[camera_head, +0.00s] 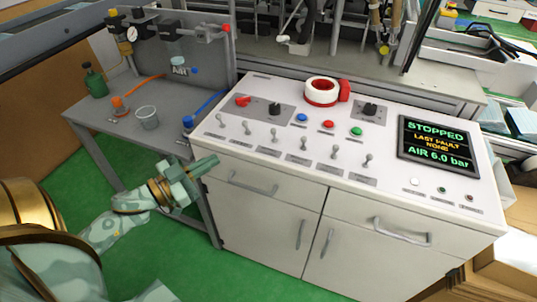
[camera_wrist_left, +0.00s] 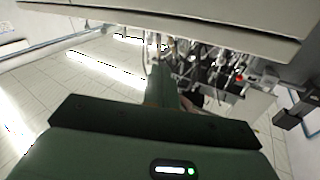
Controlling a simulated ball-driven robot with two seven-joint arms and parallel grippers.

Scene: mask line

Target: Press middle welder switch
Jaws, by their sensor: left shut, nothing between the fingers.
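A row of several grey toggle switches (camera_head: 304,143) stands along the front of the white console top (camera_head: 395,176). Each has a small label plate too small to read, so I cannot tell which is the middle welder switch. My left gripper (camera_head: 205,165) is shut and empty, in front of the console's left front corner, left of and apart from the switches. In the left wrist view its closed fingers (camera_wrist_left: 160,88) point ahead; no switch shows clearly there. My right gripper is not in view.
A display (camera_head: 437,145) reads STOPPED. A grey side bench (camera_head: 115,115) holds bottles and a cup.

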